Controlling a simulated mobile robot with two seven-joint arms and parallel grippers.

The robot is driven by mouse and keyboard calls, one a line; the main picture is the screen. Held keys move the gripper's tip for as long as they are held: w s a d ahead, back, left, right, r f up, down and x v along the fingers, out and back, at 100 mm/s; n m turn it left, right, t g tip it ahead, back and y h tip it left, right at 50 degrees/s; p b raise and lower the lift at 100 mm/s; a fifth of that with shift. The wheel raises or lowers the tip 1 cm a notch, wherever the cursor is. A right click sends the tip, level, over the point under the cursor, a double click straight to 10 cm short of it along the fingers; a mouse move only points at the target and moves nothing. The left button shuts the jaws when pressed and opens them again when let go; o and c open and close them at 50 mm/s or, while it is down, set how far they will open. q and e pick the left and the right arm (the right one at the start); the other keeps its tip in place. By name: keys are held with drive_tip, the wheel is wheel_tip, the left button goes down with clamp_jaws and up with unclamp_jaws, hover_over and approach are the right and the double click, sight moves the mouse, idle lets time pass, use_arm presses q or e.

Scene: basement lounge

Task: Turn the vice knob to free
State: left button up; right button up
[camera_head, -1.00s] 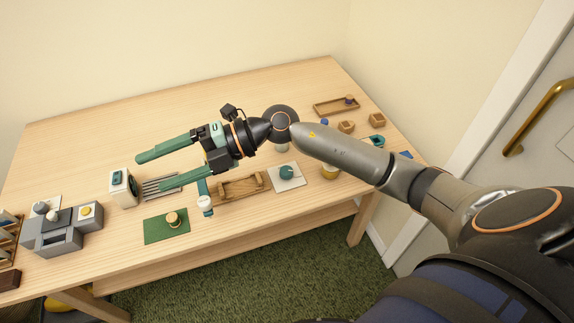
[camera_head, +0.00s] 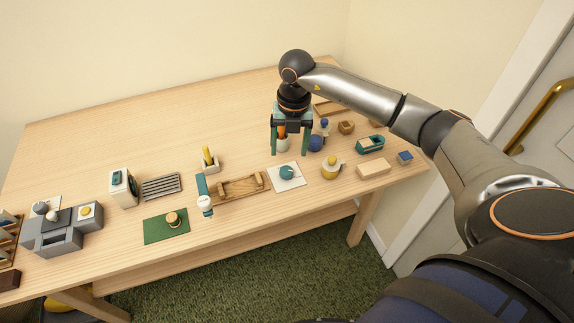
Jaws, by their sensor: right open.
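Several knobbed fixtures stand on the table, and I cannot tell for certain which is the vice. A teal round knob (camera_head: 287,172) sits on a white plate (camera_head: 297,182). A yellowish knob (camera_head: 173,218) stands on a green mat (camera_head: 152,231). A grey blocky unit (camera_head: 60,240) at the left carries a yellow knob (camera_head: 85,211). A teal bar with a white round end (camera_head: 205,202) lies near the front edge. My right gripper (camera_head: 290,152) is open, fingers pointing down, behind the white plate and around or in front of a pale cup with an orange item. My left gripper is out of view.
A wooden cradle (camera_head: 237,190) stands left of the white plate. A yellow-and-white round item (camera_head: 331,168), blue ball (camera_head: 315,144), teal holder (camera_head: 370,144) and wooden block (camera_head: 374,168) crowd the right side. The table's back left (camera_head: 130,135) is clear.

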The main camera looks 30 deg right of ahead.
sight(287, 170)
drive_tip(key=f, duration=0.7)
drive_tip(key=shift+w+a+f, duration=0.15)
drive_tip(key=shift+a+f, duration=0.1)
drive_tip(key=shift+c, duration=0.4)
clamp_jaws()
